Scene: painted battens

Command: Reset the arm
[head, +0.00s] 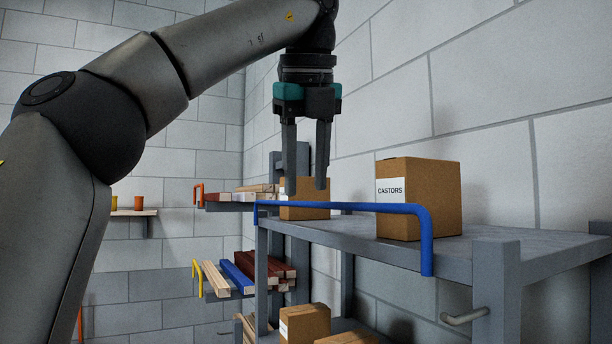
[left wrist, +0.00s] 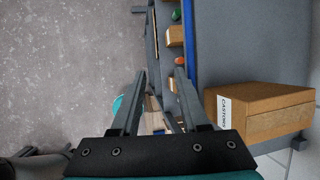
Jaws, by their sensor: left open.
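My left arm comes in from the left in the head view. My left gripper (head: 306,186) points down with its two fingers apart and nothing between them. It hangs in front of the far end of the grey shelf, near the blue rail (head: 350,207). The left wrist view also shows the open left gripper (left wrist: 160,80), with the floor and shelf edge beyond it. My right gripper is not in view.
A CASTORS box (head: 420,200) stands on the grey shelf (head: 465,237), and another box (head: 305,205) is behind my fingers. Boxes (head: 304,322) sit on a lower shelf. A rack behind holds painted battens (head: 245,272). A small wall shelf (head: 134,213) holds cups.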

